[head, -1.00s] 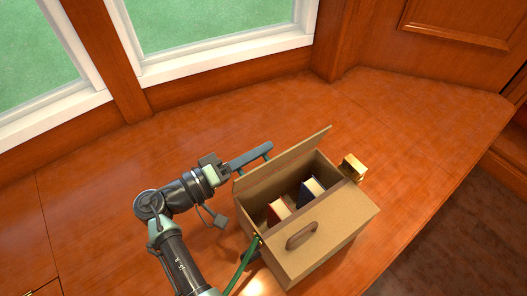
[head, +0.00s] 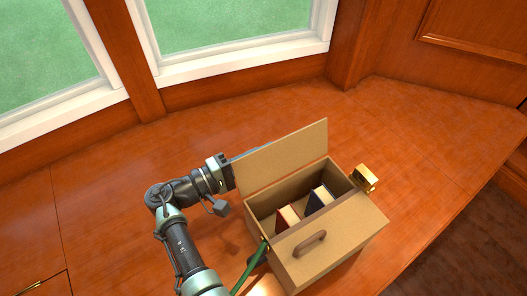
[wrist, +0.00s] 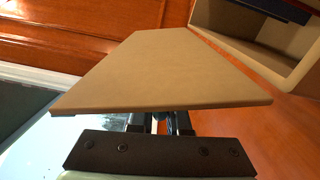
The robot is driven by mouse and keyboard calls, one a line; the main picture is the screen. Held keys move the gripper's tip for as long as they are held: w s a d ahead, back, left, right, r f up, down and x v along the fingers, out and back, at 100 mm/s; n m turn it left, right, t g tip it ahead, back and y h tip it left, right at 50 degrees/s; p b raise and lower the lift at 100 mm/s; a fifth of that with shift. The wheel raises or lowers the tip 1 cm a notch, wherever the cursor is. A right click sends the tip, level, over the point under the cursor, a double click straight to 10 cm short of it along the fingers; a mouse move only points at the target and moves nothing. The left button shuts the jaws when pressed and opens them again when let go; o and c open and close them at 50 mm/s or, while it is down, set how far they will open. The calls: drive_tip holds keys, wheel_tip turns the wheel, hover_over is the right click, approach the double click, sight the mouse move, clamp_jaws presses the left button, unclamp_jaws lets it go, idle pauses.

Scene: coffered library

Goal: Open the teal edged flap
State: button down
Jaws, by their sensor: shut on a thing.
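A tan flap (head: 285,157) stands raised along the far side of a cardboard box (head: 338,252), its broad face toward the head camera. No teal edge shows on it. In the wrist view the flap (wrist: 160,75) spans the middle, in front of my fingers. My gripper (wrist: 158,122) is at the flap's outer side, shut on it, with its fingertips mostly hidden by the panel. In the head view the flap hides most of the gripper. A second panel with a brown handle (head: 310,243) lies over the near side of the box.
Inside the box are a red book (head: 287,218) and a dark blue book (head: 319,198). A gold block (head: 364,178) is at the box's right side. The wooden surface (head: 110,200) is clear to the left; windows stand behind.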

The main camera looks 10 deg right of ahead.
drive_tip(key=shift+s+d+f, duration=0.1)
drive_tip(key=shift+s+f, duration=0.1)
drive_tip(key=shift+f, duration=0.25)
drive_tip(key=c, duration=1)
unclamp_jaws()
drive_tip(key=shift+c, duration=0.2)
drive_tip(key=shift+o, duration=0.7)
drive_tip(key=shift+w+r, duration=0.1)
drive_tip(key=shift+r, duration=0.1)
drive_tip(key=shift+a, duration=0.4)
drive_tip(key=v, duration=1.2)
drive_tip(key=shift+s, duration=0.2)
